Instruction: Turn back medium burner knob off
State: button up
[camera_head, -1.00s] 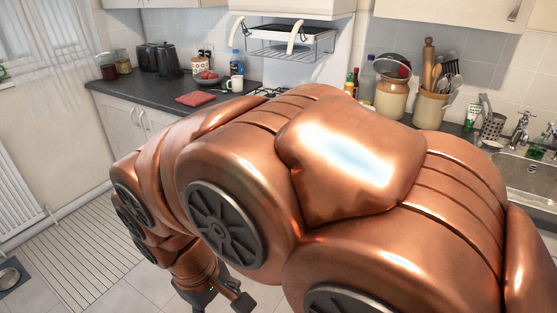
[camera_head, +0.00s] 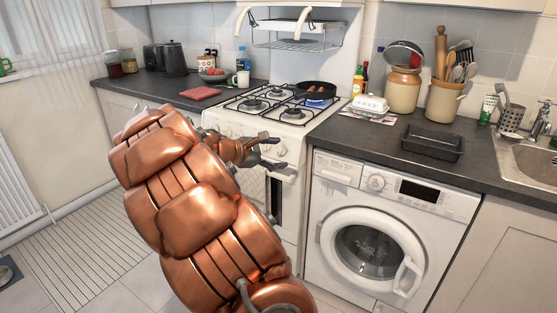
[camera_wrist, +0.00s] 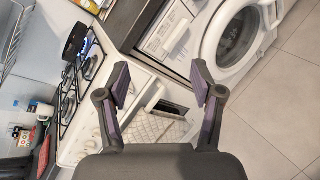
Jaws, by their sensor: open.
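The white gas cooker (camera_head: 290,205) stands left of the washing machine. A black frying pan with food (camera_head: 316,90) sits on its back right burner, and a blue flame (camera_head: 314,102) shows below. The pan (camera_wrist: 76,40) also shows in the wrist view, at upper left. My gripper (camera_head: 277,152) is open and empty in front of the cooker's control panel, apart from any knob as far as I can tell. In the wrist view its fingers (camera_wrist: 162,84) are spread before the cooker front. The knobs are mostly hidden by my arm and gripper; which is the medium one cannot be told.
The washing machine (camera_head: 390,230) stands right of the cooker under the dark counter (camera_head: 385,138). A black tray (camera_head: 432,142) and a butter dish (camera_head: 370,104) lie on it. A rack (camera_head: 297,35) hangs above the hob. Open floor (camera_head: 60,260) lies at left.

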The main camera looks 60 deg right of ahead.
jog(key=w+d+f+n+t+h+b, duration=0.25)
jog(key=w+d+f+n+b, duration=0.2)
jog(key=w+d+f, duration=0.45)
jog(key=n+t+h+b, duration=0.2)
jog(key=n, duration=0.4)
send_near(279, 150)
jog(key=d, duration=0.3)
jog(key=shift+d+f, duration=0.2)
jog(key=shift+d, duration=3.25)
jog(key=c, duration=1.2)
jog(key=shift+o, duration=0.2)
